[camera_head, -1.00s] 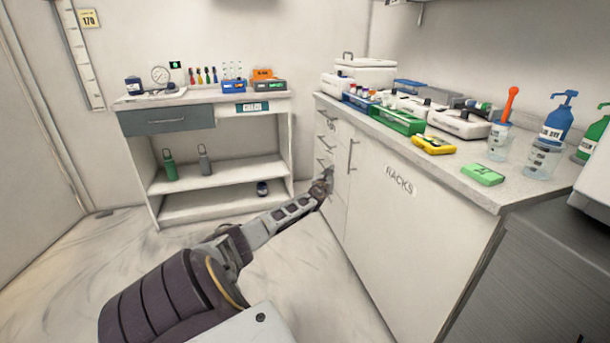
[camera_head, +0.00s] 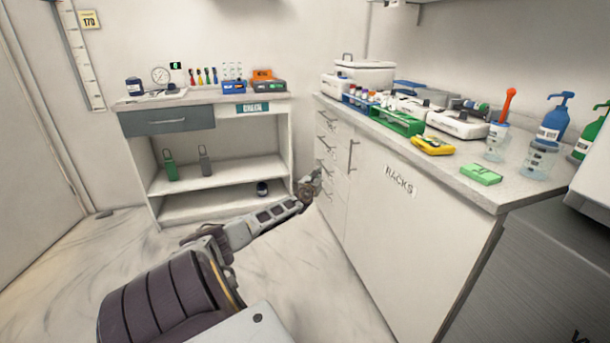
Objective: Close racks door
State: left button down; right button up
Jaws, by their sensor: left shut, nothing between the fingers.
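The racks door (camera_head: 410,240) is the large white front of the counter cabinet on the right, labelled RACKS. It looks flush with the cabinet front. Its upright bar handle (camera_head: 351,157) is near its left edge. My left gripper (camera_head: 314,179) is shut and empty, left of the door, in front of the drawer column. It is apart from the handle; whether it touches a drawer front I cannot tell. My right gripper is not in view.
White drawers (camera_head: 327,150) with bar handles are left of the door. The countertop (camera_head: 455,172) holds bottles, boxes and a green rack (camera_head: 398,122). An open shelf unit (camera_head: 215,150) stands at the back left. The floor (camera_head: 90,250) on the left is clear.

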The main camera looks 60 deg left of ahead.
pick_arm(q)
jog(key=s+a+p, duration=0.1)
jog(key=s, duration=0.4)
jog(key=shift+s+a, duration=0.4)
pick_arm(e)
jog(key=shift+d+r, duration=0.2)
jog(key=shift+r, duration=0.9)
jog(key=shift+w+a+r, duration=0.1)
pick_arm(q)
jog(key=shift+d, duration=0.1)
